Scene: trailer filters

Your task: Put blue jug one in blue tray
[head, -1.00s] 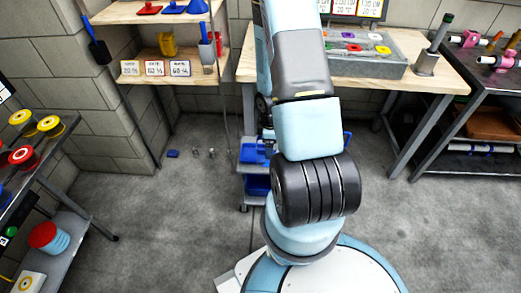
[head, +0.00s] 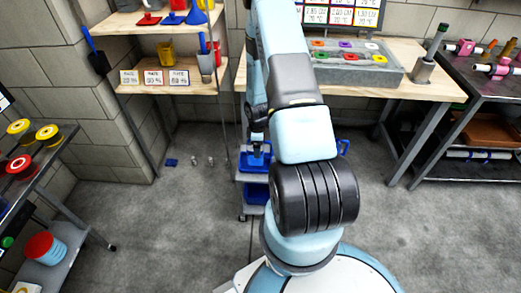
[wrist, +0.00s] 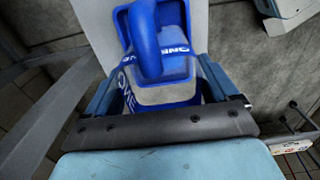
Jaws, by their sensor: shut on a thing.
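The blue jug one (wrist: 165,68) has a grey body, a blue handle and blue bands lettered "ONE" in the wrist view. My gripper (wrist: 158,90) is shut on it, with a finger on either side. A blue tray (wrist: 122,14) shows its rim just beyond the jug. In the head view my gripper (head: 257,148) points down over the blue tray (head: 243,163) on the small cart, and my arm partly covers it. I cannot tell whether the jug touches the tray floor.
The cart has a lower shelf with another blue container (head: 254,193). A wooden bench with a grey holder (head: 350,66) stands behind to the right. Wooden shelves (head: 160,88) stand at the back left.

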